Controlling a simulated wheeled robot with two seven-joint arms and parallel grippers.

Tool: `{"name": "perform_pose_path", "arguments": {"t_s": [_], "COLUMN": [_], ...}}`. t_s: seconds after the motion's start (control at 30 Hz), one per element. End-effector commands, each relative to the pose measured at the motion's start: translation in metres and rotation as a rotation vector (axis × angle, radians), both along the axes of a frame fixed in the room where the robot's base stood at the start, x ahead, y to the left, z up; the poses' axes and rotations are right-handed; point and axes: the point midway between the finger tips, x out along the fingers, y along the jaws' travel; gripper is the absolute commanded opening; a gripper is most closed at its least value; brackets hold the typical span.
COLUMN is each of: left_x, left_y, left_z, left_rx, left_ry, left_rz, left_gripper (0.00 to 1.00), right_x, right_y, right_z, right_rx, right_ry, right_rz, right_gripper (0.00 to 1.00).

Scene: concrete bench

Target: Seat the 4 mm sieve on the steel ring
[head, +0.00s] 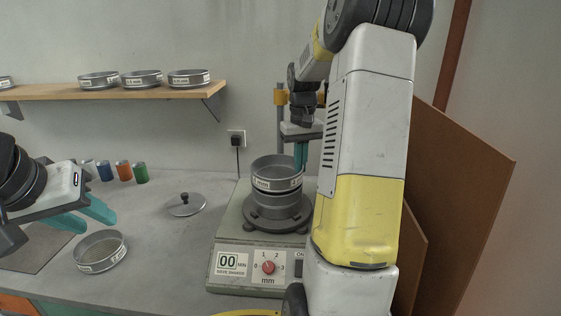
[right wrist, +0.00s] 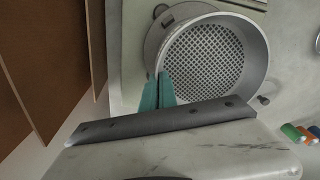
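A grey metal sieve with a coarse mesh (head: 276,174) is at the top of the stack on the shaker; its label shows "mm", but I cannot read the number surely. It also shows in the right wrist view (right wrist: 205,58). My right gripper (head: 301,155) has its teal fingers close together at the sieve's right rim, with the rim between them (right wrist: 158,92). Below is a steel ring (head: 279,199) on the shaker's dark round base; whether sieve and ring touch is unclear. My left gripper (head: 99,223) is open and empty above the bench at left.
Another sieve (head: 101,250) and a knobbed lid (head: 186,205) lie on the bench. Several coloured cylinders (head: 123,171) stand behind. A shelf (head: 130,93) holds more sieves. Brown boards (head: 455,190) lean at right.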

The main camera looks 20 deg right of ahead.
Motion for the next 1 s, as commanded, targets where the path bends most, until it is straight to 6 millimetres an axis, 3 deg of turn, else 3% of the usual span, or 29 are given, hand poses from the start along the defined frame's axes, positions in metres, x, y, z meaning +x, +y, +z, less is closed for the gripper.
{"name": "perform_pose_path", "arguments": {"t_s": [1.0], "left_x": [0.000], "left_y": [0.000], "left_z": [0.000], "left_rx": [0.000], "left_ry": [0.000], "left_rz": [0.000], "left_gripper": [0.36], "right_x": [0.000], "right_y": [0.000], "right_z": [-0.010], "right_rx": [0.000], "right_ry": [-0.002], "right_rz": [0.000], "right_gripper": [0.00]}}
